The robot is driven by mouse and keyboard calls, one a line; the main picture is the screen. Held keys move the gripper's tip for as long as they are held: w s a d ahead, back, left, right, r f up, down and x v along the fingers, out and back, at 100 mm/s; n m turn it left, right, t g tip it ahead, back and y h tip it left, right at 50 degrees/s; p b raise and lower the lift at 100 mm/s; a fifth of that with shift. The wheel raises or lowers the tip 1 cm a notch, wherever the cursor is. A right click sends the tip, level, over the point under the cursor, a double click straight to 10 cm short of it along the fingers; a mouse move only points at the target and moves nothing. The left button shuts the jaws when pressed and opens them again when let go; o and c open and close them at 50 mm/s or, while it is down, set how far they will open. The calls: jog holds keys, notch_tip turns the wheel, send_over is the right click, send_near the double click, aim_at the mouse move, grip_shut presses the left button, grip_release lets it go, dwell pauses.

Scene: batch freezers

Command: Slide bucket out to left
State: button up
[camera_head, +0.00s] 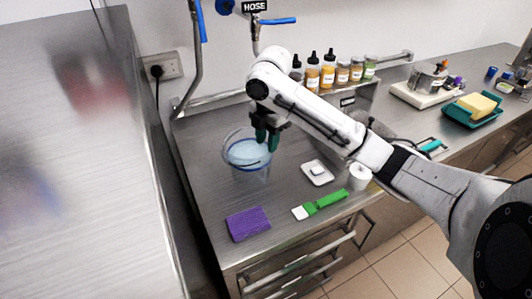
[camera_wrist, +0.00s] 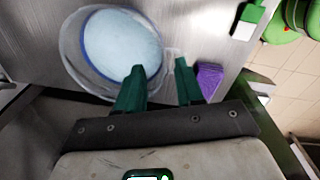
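The bucket (camera_head: 237,158) is clear, with a blue rim line and pale blue liquid inside. It stands upright on the steel counter, left of the middle in the head view. A thin handle shows at its rim. The bucket (camera_wrist: 78,68) fills the upper left of the wrist view. My gripper (camera_head: 266,143) points down at the bucket's right rim. In the wrist view my gripper (camera_wrist: 159,66) has its green fingers apart, one overlapping the bucket and the other beyond its rim. Whether either finger touches the bucket cannot be told.
Several bottles (camera_head: 328,72) line the wall. A tall steel panel (camera_head: 80,150) stands at the left.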

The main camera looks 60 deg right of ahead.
jog(key=shift+s+r, duration=0.15)
jog(key=shift+r, duration=1.55)
